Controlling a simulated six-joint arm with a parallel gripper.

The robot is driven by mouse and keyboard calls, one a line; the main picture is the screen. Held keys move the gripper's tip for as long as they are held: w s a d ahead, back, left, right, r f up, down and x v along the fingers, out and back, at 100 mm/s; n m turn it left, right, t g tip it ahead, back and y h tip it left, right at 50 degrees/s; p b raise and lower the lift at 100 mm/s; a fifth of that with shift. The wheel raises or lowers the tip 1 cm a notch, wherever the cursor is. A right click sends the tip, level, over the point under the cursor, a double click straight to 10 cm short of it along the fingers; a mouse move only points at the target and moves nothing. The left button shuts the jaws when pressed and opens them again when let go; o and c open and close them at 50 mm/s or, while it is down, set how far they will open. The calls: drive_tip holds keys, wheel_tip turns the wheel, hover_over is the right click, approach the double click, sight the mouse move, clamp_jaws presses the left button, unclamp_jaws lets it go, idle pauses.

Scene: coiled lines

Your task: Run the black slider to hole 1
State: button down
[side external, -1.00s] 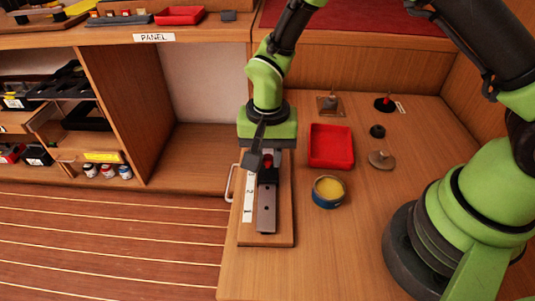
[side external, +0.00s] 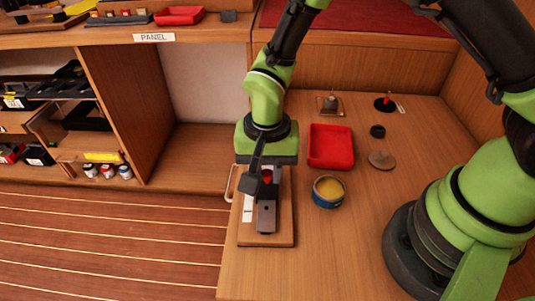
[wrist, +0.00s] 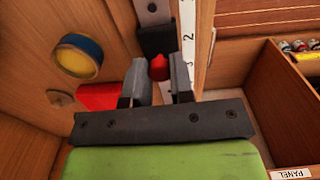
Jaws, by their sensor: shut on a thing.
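The black slider (side external: 267,190) sits on a grey metal track (side external: 266,216) fixed to a wooden board (side external: 285,225). My gripper (side external: 262,181) is shut on the slider's red knob, which shows between the fingers (wrist: 161,80) in the wrist view. There the slider's black body (wrist: 156,40) lies just beyond the fingertips, about level with the numeral 2. A white number strip (side external: 247,210) runs beside the track; 2 and 3 are readable on it (wrist: 189,40) in the wrist view. A hole shows in the bare track (wrist: 152,8) beyond the slider.
A red tray (side external: 331,147) and a round blue-rimmed tin (side external: 328,192) with yellow contents stand close right of the board. A pale handle (side external: 229,183) is at the board's left. Small round parts (side external: 381,160) lie farther right. The near end of the track is clear.

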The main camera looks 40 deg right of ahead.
idle(0.4)
drive_tip(key=shift+s+a, duration=1.4)
drive_tip(key=shift+f, duration=0.5)
drive_tip(key=c, duration=1.1)
unclamp_jaws()
wheel_tip(320, 180, up, 6)
